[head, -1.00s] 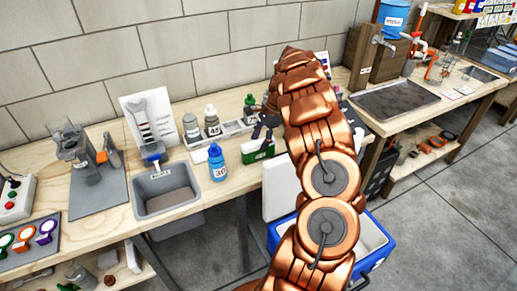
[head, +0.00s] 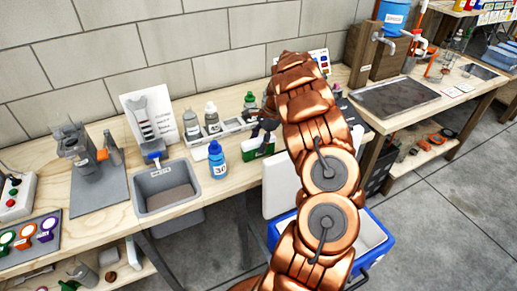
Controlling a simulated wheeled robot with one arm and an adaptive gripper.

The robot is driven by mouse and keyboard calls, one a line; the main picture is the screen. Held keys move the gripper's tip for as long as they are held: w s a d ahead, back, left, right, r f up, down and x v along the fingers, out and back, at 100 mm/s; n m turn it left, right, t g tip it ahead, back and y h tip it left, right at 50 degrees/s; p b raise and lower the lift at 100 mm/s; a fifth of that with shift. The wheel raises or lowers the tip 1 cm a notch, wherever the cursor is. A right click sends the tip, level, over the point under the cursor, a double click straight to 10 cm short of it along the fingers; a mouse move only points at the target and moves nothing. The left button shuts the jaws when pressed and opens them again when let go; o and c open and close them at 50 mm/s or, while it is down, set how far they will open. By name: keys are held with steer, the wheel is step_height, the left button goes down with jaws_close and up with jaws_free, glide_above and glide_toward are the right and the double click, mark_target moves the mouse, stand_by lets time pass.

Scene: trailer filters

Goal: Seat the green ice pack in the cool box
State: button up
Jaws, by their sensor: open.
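The green ice pack (head: 250,153), green with a white label area, stands on the wooden bench near its front edge, right of a blue bottle. My gripper (head: 262,136) is at the pack's right end, with its dark fingers just above or beside it. The fingers are open; whether they straddle or touch the pack is hard to tell at this size. The cool box (head: 381,222) is blue with a white inside and stands on the floor in front of the bench. Its white lid (head: 280,184) is raised. My copper arm hides much of the box.
A blue bottle (head: 217,160) stands close left of the pack. A grey rack (head: 203,137) with several bottles lies behind. A grey bin (head: 166,190) is set in the bench at left. A second bench with a dark tray (head: 398,97) is at right.

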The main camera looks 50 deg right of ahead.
steer(key=shift+c, duration=0.2)
jaws_close()
stand_by(0.6)
